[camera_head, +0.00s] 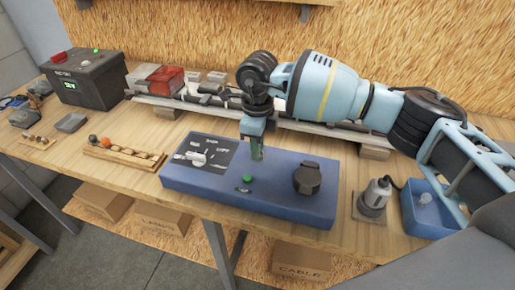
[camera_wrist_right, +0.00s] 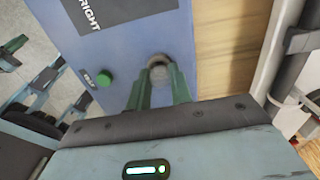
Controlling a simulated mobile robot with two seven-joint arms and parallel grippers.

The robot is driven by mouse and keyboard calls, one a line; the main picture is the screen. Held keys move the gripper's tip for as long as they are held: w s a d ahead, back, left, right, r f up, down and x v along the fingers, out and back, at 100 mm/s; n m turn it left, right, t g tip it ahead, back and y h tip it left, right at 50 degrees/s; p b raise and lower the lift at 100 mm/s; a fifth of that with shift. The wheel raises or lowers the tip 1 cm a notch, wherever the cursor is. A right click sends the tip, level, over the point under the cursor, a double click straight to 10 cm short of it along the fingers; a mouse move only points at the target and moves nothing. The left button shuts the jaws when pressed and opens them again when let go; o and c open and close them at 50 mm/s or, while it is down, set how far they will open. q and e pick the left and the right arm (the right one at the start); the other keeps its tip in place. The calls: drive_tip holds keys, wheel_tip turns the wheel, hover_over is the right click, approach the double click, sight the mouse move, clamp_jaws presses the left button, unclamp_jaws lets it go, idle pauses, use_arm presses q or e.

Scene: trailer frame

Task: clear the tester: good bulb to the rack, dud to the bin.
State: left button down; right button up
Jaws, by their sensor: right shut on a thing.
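The blue tester (camera_head: 225,194) lies on the bench, with a black panel at its left, a green button (camera_head: 247,178) and a black round part (camera_head: 307,178). My right gripper (camera_head: 257,152) points down over the tester's rear middle. In the wrist view its green fingers are shut on a greyish round bulb (camera_wrist_right: 159,73). I cannot tell whether the bulb touches the tester. The wooden rack (camera_head: 128,160) stands left of the tester, with an orange and a brown round thing at its left end.
A grey device with a cord (camera_head: 374,196) stands between tester and bin. A dark battery box (camera_head: 88,82) with a green display stands at the back left. Several parts lie along the rail behind the tester. Bare bench lies between rack and tester.

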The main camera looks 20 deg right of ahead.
idle(0.5)
drive_tip(key=n, duration=0.2)
drive_tip(key=shift+f+n+b, duration=0.1)
drive_tip(key=shift+n+b, duration=0.2)
use_arm(q)
drive_tip(key=shift+s+f, duration=0.45)
drive_tip(key=shift+f, duration=0.2)
use_arm(e)
drive_tip(key=shift+n, duration=0.5)
drive_tip(key=shift+n+b, duration=0.35)
drive_tip(key=shift+n, duration=0.55)
use_arm(q)
drive_tip(key=shift+s+f+g, duration=0.3)
drive_tip(key=shift+s+f, duration=0.25)
drive_tip(key=shift+f, duration=0.1)
use_arm(e)
drive_tip(key=shift+n, duration=0.9)
use_arm(q)
drive_tip(key=shift+s+f, duration=0.1)
